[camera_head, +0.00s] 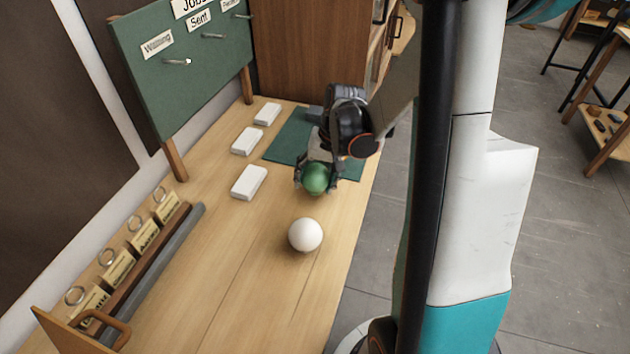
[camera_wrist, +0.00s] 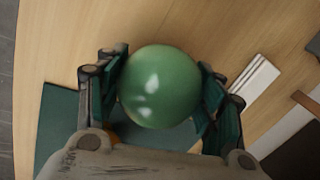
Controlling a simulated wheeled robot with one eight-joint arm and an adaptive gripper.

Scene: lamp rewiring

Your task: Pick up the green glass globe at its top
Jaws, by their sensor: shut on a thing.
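The green glass globe (camera_head: 316,178) is a glossy round ball above the wooden table, near the front edge of the green mat. It also shows large in the wrist view (camera_wrist: 158,86). My gripper (camera_head: 316,180) reaches down to it from behind, and its two fingers are shut on the globe, one on each side. In the wrist view the fingers (camera_wrist: 160,90) touch or nearly cover its left and right sides. I cannot tell whether the globe still rests on the table.
A white globe (camera_head: 305,235) stands on the table in front. Several white blocks (camera_head: 249,182) lie to the left. A green mat (camera_head: 287,148) lies behind. A green board (camera_head: 185,75) stands at the back left, and tagged rings (camera_head: 144,232) line the left edge.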

